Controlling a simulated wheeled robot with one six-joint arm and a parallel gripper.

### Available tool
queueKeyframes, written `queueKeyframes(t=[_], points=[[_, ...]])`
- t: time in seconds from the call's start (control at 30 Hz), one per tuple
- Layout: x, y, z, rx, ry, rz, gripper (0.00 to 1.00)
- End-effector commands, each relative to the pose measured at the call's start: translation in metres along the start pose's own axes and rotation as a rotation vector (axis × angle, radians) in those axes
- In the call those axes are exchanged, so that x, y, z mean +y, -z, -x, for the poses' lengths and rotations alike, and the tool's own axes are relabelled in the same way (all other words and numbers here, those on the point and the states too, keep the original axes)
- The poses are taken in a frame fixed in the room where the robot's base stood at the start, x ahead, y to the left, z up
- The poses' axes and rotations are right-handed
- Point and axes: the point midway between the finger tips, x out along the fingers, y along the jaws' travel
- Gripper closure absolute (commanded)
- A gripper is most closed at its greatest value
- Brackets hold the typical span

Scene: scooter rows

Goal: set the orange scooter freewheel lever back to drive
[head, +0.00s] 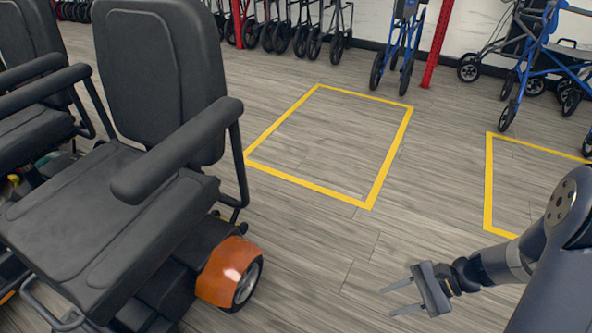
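The orange scooter stands at the left in the head view, with a black padded seat and armrests. Its orange rear cover (221,274) sits over a dark wheel with a pale hub. I cannot make out the freewheel lever in this view. My gripper (387,301) is at the lower right, to the right of the scooter and apart from it. Its two thin fingers point left and are spread, with only floor showing between them.
Another black-seated scooter (22,105) stands close on the far left. A yellow floor outline (385,155) marks an empty bay, with another outline at the right. Several walkers (405,40) and red posts (437,45) line the back wall. Floor between scooter and gripper is clear.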

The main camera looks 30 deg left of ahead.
Motion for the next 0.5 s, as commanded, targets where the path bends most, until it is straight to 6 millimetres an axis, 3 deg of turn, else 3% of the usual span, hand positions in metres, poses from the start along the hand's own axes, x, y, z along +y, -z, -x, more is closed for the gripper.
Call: queueKeyframes(t=[0.3, 0.43, 0.5], points=[[-0.020, 0.072, -0.050, -0.302, 0.181, -0.169, 0.89], [-0.021, 0.100, -0.073, -0.419, 0.262, -0.231, 1.00], [-0.018, 0.115, -0.086, -0.480, 0.306, -0.262, 1.00]])
